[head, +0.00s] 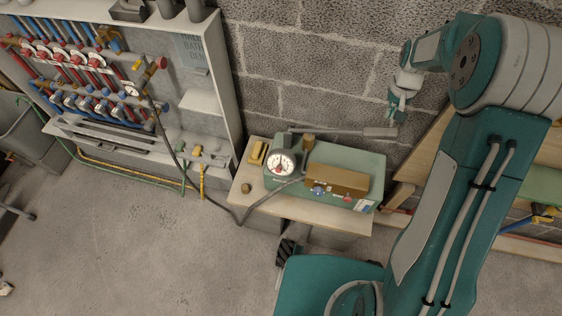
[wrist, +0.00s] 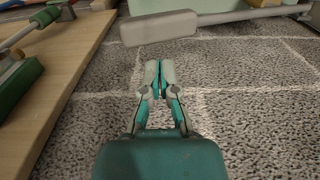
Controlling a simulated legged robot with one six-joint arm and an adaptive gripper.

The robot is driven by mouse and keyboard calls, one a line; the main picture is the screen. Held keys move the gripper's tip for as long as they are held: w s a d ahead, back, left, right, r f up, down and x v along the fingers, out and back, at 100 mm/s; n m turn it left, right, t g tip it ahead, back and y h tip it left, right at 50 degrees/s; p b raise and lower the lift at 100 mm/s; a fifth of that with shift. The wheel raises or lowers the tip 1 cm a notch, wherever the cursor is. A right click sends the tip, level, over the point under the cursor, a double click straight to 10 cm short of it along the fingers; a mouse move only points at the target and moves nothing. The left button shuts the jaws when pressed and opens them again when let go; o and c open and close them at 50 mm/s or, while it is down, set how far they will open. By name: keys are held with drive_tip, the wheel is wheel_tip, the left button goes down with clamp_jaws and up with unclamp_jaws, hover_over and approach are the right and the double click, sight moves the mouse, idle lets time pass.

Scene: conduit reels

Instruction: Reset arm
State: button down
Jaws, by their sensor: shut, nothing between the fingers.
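My arm rises on the right of the head view, folded at a large teal and grey joint. My gripper (head: 395,110) hangs at the arm's far end in front of the block wall. In the wrist view my gripper (wrist: 158,72) points away from the camera with its fingertips together and nothing between them. A grey lever handle (wrist: 160,27) lies just beyond the fingertips in that view, apart from them as far as I can tell.
A green pump unit (head: 375,165) with a dial gauge (head: 280,164) stands on a small bench (head: 260,205). The grey handle lies along its back. A manifold cabinet (head: 225,70) with red and blue valves stands left. A wooden shelf (head: 425,150) is behind my arm.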

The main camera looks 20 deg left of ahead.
drive_tip(key=shift+r, duration=0.5)
drive_tip(key=s+r+t, duration=0.3)
drive_tip(key=s+r, duration=1)
drive_tip(key=r, duration=0.4)
drive_tip(key=s+r+t, duration=0.2)
drive_tip(key=s+r, duration=0.2)
drive_tip(key=s, duration=1.2)
drive_tip(key=shift+t, duration=0.3)
drive_tip(key=shift+r, duration=0.1)
idle(0.7)
